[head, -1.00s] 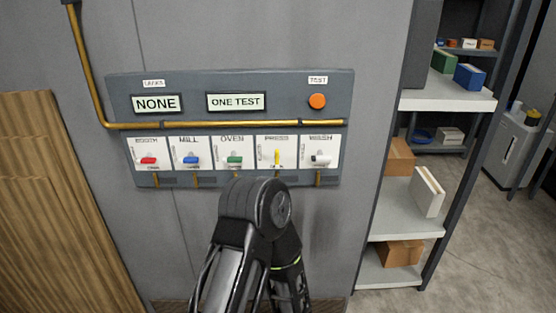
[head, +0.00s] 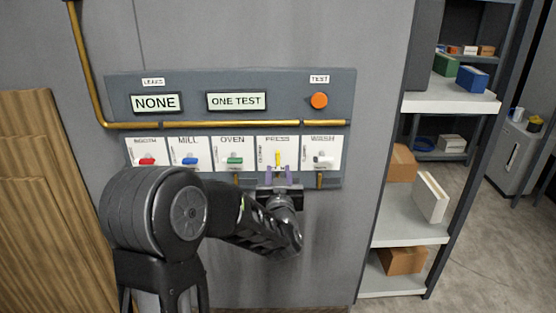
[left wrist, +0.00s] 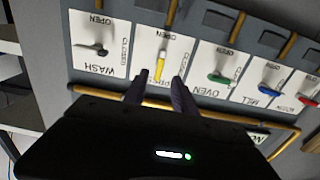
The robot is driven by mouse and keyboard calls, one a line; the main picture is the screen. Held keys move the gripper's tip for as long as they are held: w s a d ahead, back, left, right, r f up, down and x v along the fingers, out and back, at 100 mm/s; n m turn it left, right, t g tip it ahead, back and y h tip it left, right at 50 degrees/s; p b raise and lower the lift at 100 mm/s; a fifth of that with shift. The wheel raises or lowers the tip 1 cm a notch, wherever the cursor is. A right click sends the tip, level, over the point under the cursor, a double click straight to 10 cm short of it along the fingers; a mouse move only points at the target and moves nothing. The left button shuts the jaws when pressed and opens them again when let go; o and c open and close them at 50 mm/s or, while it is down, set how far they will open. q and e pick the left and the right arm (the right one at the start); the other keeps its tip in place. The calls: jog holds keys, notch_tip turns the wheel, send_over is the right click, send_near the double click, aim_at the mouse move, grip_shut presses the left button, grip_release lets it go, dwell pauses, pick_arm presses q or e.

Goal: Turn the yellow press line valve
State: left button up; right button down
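The yellow press valve handle (head: 277,158) stands upright on the white PRESS plate of the grey wall panel. It also shows in the left wrist view (left wrist: 160,66), running lengthwise on its plate between the OPEN and CLOSED markings. My left gripper (head: 278,171) is at the lower part of the PRESS plate, its two fingers spread to the left and right of the yellow handle's lower end. My right gripper is not in view.
An orange TEST button (head: 319,100) and displays reading NONE and ONE TEST sit higher. Shelves (head: 410,222) stand right.

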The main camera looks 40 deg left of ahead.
aim_at(278, 161)
pick_arm(q)
jog(key=shift+p+x, duration=0.55)
jog(key=shift+x, duration=3.4)
jog(key=shift+c, duration=0.2)
grip_shut()
